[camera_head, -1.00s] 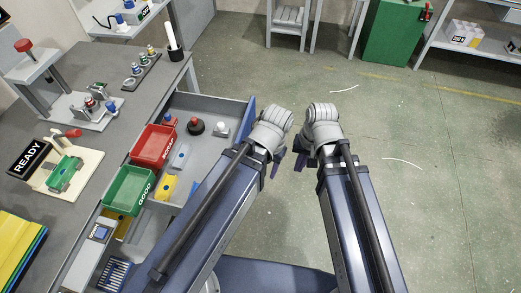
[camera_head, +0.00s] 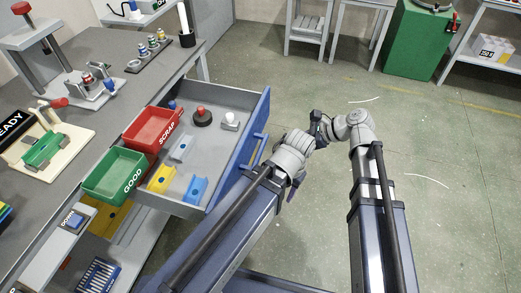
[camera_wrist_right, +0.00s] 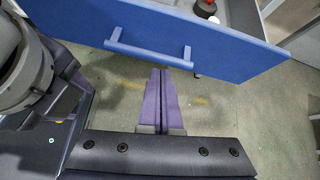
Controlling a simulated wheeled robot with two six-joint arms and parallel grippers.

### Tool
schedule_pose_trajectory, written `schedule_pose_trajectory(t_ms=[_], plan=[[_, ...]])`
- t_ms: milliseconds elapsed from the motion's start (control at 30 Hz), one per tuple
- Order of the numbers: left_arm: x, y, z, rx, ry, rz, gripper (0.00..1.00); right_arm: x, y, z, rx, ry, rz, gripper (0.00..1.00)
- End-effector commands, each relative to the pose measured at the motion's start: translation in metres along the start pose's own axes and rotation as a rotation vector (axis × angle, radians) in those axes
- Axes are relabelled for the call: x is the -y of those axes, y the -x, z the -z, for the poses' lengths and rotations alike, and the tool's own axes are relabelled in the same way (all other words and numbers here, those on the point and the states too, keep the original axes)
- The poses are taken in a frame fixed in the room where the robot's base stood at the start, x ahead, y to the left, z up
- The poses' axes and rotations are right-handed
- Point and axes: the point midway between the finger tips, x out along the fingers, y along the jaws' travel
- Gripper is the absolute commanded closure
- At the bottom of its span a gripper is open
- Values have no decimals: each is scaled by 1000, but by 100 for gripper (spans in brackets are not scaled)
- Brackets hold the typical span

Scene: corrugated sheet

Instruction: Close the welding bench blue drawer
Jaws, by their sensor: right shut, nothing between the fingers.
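The welding bench drawer is pulled out, its blue front (camera_head: 238,158) facing right with a blue bar handle (camera_head: 258,151). In the right wrist view the blue front (camera_wrist_right: 225,52) and handle (camera_wrist_right: 150,50) span the top. My right gripper (camera_head: 317,122) is right of the drawer front, turned towards it. Its purple fingers (camera_wrist_right: 160,75) are together and empty, just below the handle in that picture; contact cannot be made out. My left gripper (camera_head: 294,188) hangs near the drawer's front corner, mostly hidden by its wrist; its jaw state is unclear.
A red SCRAP bin (camera_head: 153,136) and a green GOOD bin (camera_head: 115,177) sit at the drawer's left part. A yellow block (camera_head: 161,179), a blue block (camera_head: 196,190) and a red-topped knob (camera_head: 202,116) lie inside. The floor (camera_head: 440,150) to the right is clear.

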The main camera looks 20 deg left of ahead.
Motion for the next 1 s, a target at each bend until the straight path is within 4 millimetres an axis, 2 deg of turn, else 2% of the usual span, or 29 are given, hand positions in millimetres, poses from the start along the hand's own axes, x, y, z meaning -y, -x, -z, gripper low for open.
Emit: schedule_pose_trajectory(t_ms=[33,167,333,433,800,1000], plan=[[-1,-8,1,0,0,0,48,6,-5,0,33,-55,8,100],[-1,-12,1,0,0,0,48,12,-6,-8,88,-150,15,100],[-1,-12,1,0,0,0,48,12,-6,-11,101,-173,15,100],[-2,-16,1,0,0,0,48,12,-13,-10,100,-171,13,100],[-4,-49,3,0,0,1,48,13,-75,-14,99,-169,13,100],[-5,-59,4,0,-1,2,48,14,-97,-18,99,-169,14,100]])
